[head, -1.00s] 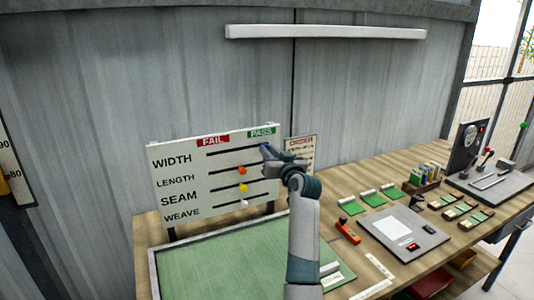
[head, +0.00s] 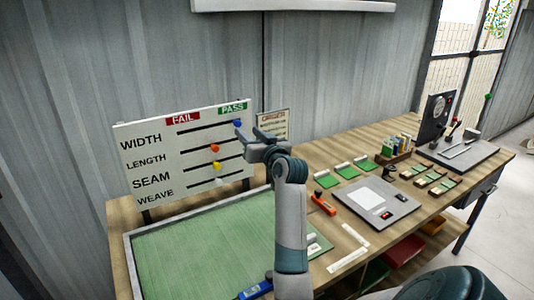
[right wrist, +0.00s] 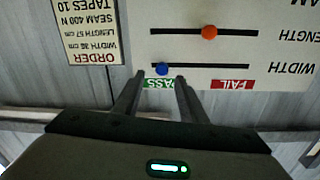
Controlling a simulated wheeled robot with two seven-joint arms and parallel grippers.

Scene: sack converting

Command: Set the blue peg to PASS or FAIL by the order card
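The blue peg (head: 238,122) is at the right end of the WIDTH slot, under the green PASS label (head: 233,108) on the white board (head: 160,150). The red FAIL label (head: 183,118) is to its left. My right gripper (head: 249,132) is open in front of the peg. In the right wrist view, upside down, the blue peg (right wrist: 162,69) shows between the fingertips, with gaps at both sides. The order card (head: 272,125) hangs right of the board; the right wrist view of the card (right wrist: 88,30) reads WIDTH, LENGTH, SEAM and TAPES, width seemingly 36 cm. My left gripper is out of view.
An orange peg (head: 215,148), a yellow peg (head: 214,163) and a white peg sit in the lower slots. A green mat (head: 200,245) lies below the board. A grey scale-like plate (head: 385,190), an orange tool (head: 323,204) and green samples lie to the right.

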